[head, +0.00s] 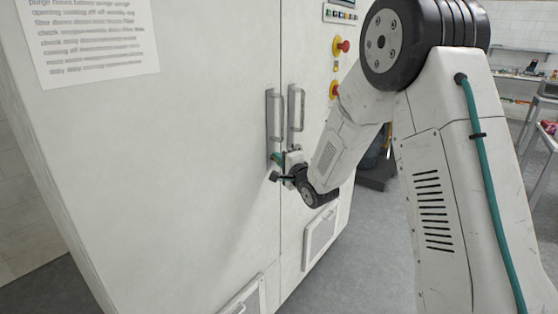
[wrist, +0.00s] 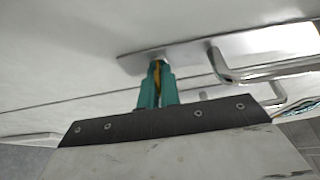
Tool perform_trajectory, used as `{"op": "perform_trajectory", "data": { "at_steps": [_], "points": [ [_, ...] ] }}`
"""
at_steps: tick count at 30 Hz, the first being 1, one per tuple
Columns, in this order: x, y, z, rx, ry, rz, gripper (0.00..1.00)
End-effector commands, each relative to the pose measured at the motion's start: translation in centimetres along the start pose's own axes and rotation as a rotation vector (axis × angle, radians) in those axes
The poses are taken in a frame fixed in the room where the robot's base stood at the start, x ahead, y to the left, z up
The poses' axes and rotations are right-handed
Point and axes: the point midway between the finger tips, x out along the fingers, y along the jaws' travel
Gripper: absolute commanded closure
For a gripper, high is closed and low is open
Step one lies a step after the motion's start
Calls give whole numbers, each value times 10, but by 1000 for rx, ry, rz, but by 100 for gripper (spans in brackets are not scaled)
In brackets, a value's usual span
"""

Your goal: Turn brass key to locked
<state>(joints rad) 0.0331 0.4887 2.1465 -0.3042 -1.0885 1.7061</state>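The brass key (wrist: 158,74) shows as a thin brass sliver between my gripper's teal fingers in the wrist view. It sits at a metal plate (wrist: 138,63) on the white cabinet door. My gripper (wrist: 157,88) is closed around the key, with its fingertips at the plate. In the head view my gripper (head: 279,159) is at the lower end of the left door handle's plate. The key cannot be made out there. The fingers hide most of the key, so its turn angle cannot be read.
The left door handle (head: 274,116) and right door handle (head: 296,109) stand out just above my gripper; a handle (wrist: 260,73) is close in the wrist view. Red buttons (head: 343,47) are on the cabinet's right part. A printed sheet (head: 92,42) hangs at left.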

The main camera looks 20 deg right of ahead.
Motion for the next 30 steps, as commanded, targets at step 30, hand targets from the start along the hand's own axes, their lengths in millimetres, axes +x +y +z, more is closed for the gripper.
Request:
{"op": "perform_trajectory", "data": {
  "at_steps": [30],
  "points": [
    [0, 2, 0, -730, -1, -301, 100]
  ]
}}
